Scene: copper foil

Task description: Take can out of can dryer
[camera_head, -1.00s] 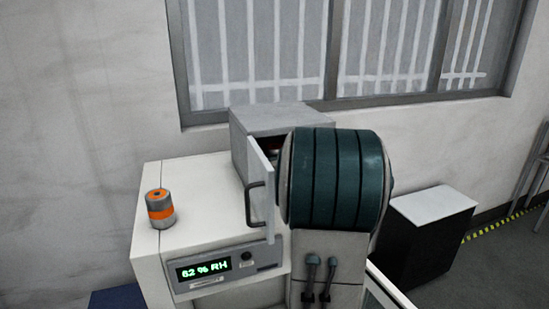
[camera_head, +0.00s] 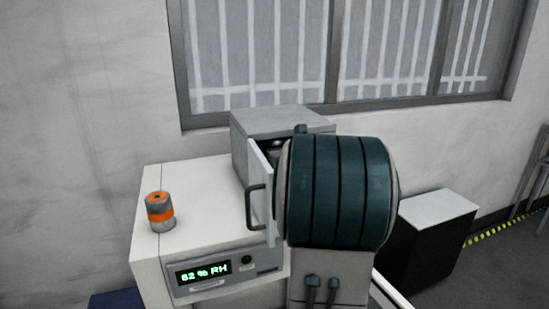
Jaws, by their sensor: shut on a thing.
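The can dryer (camera_head: 270,120) is a grey box on a white cabinet, with its door (camera_head: 260,180) swung open toward me. The door has a dark handle (camera_head: 254,207). My big teal arm link covers most of the opening. A small dark and metallic bit (camera_head: 276,146) shows in the gap at the opening; I cannot tell whether it is a can or part of my gripper. My gripper is hidden behind my arm. A grey can with an orange band (camera_head: 159,211) stands upright on the cabinet top, left of the dryer.
The white cabinet (camera_head: 195,205) carries a panel with a green humidity readout (camera_head: 203,272). The cabinet top between the banded can and the door is clear. A black box with a white top (camera_head: 438,208) stands at right. A wall and barred window are behind.

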